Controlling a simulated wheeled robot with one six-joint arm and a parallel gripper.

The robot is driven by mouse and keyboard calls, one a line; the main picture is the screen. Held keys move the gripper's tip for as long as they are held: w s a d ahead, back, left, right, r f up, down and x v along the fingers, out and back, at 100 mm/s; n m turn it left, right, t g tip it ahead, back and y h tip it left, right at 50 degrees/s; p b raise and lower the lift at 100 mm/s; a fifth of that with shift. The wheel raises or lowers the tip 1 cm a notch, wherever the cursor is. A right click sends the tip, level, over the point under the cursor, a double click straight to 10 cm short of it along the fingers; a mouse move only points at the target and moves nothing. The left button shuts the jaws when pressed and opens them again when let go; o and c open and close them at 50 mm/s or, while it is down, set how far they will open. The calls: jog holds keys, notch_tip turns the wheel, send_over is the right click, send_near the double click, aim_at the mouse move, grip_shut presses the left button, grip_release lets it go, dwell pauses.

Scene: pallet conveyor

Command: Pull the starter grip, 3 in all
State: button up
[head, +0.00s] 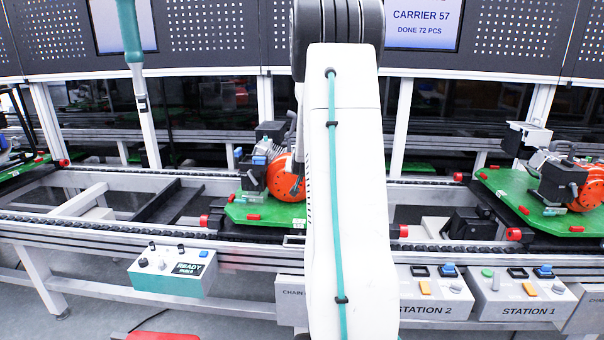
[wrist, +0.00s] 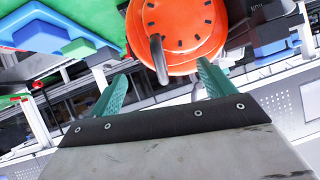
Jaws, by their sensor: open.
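An engine with a round orange starter housing (head: 280,181) sits on a green pallet (head: 249,213) on the conveyor, left of my arm in the head view. In the wrist view the orange housing (wrist: 186,20) fills the top middle. A dark grey starter grip (wrist: 158,62) stands out from the housing. My gripper (wrist: 161,72) is open, with one green finger on each side of the grip's end. I cannot tell whether either finger touches it. In the head view my arm hides part of the engine and pallet.
Another engine (head: 571,183) stands on a green pallet (head: 508,190) at the right. A READY box (head: 168,273) and control boxes for Station 2 (head: 432,296) and Station 1 (head: 521,300) are on the conveyor's front side. A screen (head: 423,22) reads "CARRIER 57, DONE 72 PCS".

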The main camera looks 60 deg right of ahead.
jog(key=v, duration=0.6)
jog(key=shift+s+a+r, duration=0.2)
jog(key=shift+a, duration=0.05)
dwell(0.6)
